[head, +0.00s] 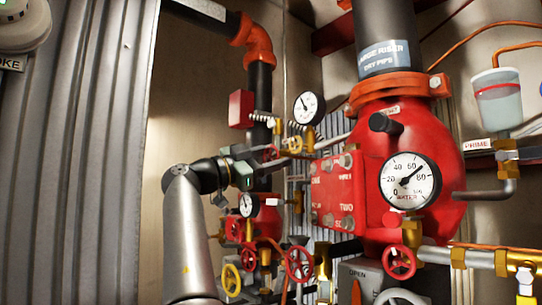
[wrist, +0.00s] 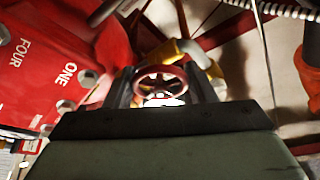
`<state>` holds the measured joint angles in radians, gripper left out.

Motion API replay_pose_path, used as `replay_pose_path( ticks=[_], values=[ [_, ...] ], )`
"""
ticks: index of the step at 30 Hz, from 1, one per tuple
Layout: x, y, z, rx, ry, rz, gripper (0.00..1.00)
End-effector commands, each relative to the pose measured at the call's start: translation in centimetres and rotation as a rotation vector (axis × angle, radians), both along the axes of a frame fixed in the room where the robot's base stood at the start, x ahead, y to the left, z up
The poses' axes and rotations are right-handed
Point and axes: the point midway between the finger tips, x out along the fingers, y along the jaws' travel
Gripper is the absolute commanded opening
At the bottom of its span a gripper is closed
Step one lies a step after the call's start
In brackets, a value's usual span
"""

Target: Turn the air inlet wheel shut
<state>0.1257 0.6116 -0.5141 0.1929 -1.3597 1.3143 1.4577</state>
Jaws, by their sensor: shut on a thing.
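The red handwheel between my fingers shows in the wrist view (wrist: 160,74), with a pale hub and a yellow fitting beside it. In the head view a small dark red wheel (head: 271,153) sits at the tip of my arm, beside brass fittings left of the big red valve. My gripper (wrist: 160,88) is shut on this wheel, one dark finger at each side of its rim. In the head view my gripper (head: 254,163) reaches in from the left and is small and partly hard to make out. No label for the wheel is readable.
The big red valve body (head: 375,190) with its bolted cover stands right of the wheel. A pressure gauge (head: 309,107) and a spring (head: 262,118) are just above. Several red and yellow handwheels (head: 299,263) sit below. Corrugated panel (head: 70,150) fills the left.

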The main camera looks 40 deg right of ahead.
Motion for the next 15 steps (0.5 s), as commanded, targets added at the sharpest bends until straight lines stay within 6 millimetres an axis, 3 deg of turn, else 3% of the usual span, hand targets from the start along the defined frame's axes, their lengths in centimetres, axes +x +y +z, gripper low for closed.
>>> replay_pose_path(
  ticks=[10, 11, 12, 13, 15],
  values=[
    [-0.02, 0.00, -0.02, 0.001, -0.004, 0.000, 0.27],
    [-0.02, 0.00, -0.02, 0.001, -0.004, 0.000, 0.56],
    [-0.02, -0.01, -0.02, 0.001, -0.004, 0.001, 0.67],
    [-0.02, -0.01, -0.02, 0.001, -0.003, 0.001, 0.72],
    [-0.03, -0.01, -0.01, 0.001, -0.003, 0.001, 0.72]
  ],
)
